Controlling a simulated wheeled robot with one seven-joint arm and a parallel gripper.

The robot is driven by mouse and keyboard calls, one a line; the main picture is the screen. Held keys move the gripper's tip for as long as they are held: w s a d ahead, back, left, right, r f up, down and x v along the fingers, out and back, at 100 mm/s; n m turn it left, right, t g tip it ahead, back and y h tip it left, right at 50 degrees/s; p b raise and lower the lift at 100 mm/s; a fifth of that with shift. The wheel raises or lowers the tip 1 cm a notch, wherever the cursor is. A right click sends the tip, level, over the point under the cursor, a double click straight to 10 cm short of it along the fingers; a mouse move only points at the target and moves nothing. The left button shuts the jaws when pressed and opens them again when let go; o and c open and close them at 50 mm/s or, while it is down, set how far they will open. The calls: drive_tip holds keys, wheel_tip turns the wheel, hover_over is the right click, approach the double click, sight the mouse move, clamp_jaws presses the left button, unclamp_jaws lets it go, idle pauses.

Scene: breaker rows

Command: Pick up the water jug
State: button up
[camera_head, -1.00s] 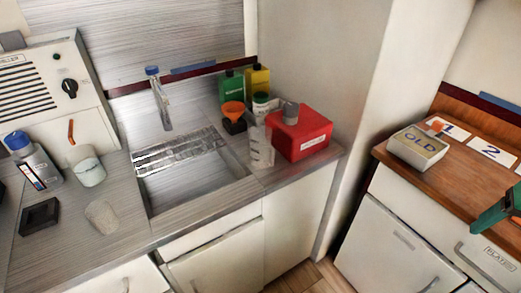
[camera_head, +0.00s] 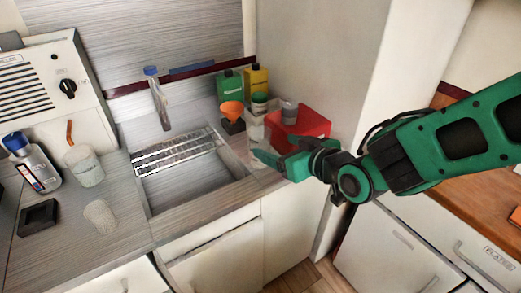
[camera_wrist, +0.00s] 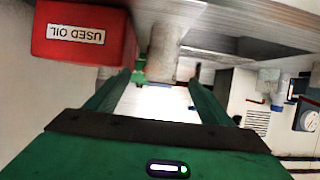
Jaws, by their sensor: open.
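The water jug, a pale translucent vessel with markings, stands on the counter left of the red box. In the head view its upper part (camera_head: 256,131) shows, and my gripper hides its lower part. My gripper (camera_head: 270,153) is open, reaching in from the right at the counter's front edge, close to the jug. In the wrist view, which is upside down, a greyish translucent cylinder (camera_wrist: 166,50), likely the jug, appears beyond and between the two spread green fingers (camera_wrist: 155,92). Nothing is visibly held, and contact cannot be told.
The red used-oil box (camera_head: 312,124) is close beside the gripper; it also shows in the wrist view (camera_wrist: 80,35). Green (camera_head: 230,84) and yellow (camera_head: 256,80) bottles and an orange funnel (camera_head: 231,108) stand behind. The sink (camera_head: 190,180) lies left.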

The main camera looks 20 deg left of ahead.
sight(266, 143)
drive_tip(key=shift+x, duration=4.65)
drive_tip(key=shift+s, duration=0.1)
drive_tip(key=c, duration=1.2)
